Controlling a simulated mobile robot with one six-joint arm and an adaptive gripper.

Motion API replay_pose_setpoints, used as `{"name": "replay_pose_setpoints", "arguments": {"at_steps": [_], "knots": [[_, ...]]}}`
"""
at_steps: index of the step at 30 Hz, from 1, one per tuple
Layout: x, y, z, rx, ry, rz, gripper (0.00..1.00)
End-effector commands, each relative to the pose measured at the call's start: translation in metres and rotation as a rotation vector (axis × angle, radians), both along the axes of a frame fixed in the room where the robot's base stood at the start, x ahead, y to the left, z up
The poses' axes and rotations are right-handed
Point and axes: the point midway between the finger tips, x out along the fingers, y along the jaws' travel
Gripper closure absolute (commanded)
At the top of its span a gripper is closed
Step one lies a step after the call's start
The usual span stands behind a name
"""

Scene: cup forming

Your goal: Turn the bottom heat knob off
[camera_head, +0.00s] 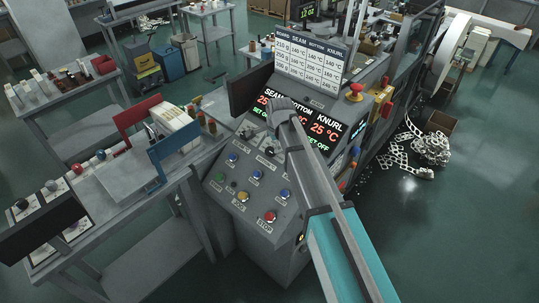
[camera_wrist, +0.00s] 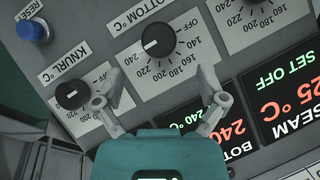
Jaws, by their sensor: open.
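In the wrist view, the bottom heat knob (camera_wrist: 158,40) is a round black dial under the label BOTTOM °C. Its white mark points to the lower left, near 240. The display (camera_wrist: 225,130) shows a green 240 by the bottom label, partly hidden by my gripper. My gripper (camera_wrist: 160,82) is open and empty, its two fingers apart, with the bottom knob ahead of the gap between them. In the head view, my gripper (camera_head: 283,108) is over the control panel (camera_head: 228,190); my arm hides part of the knob row.
The knurl knob (camera_wrist: 72,95) is close to my left finger, and the seam knob (camera_wrist: 255,3) is at the top right. A blue reset button (camera_wrist: 32,31) is at the top left. A red stop button (camera_head: 270,216) sits low on the panel. A table with trays stands left.

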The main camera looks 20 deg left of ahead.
Motion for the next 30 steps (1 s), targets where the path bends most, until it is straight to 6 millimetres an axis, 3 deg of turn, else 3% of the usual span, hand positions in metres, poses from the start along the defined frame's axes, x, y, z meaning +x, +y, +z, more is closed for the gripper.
{"name": "replay_pose_setpoints", "arguments": {"at_steps": [18, 30], "knots": [[0.01, 0.009, -0.05, 0.0, 0.0, 0.0, 0.09], [0.012, 0.011, -0.059, 0.0, 0.0, -0.001, 0.09]]}}
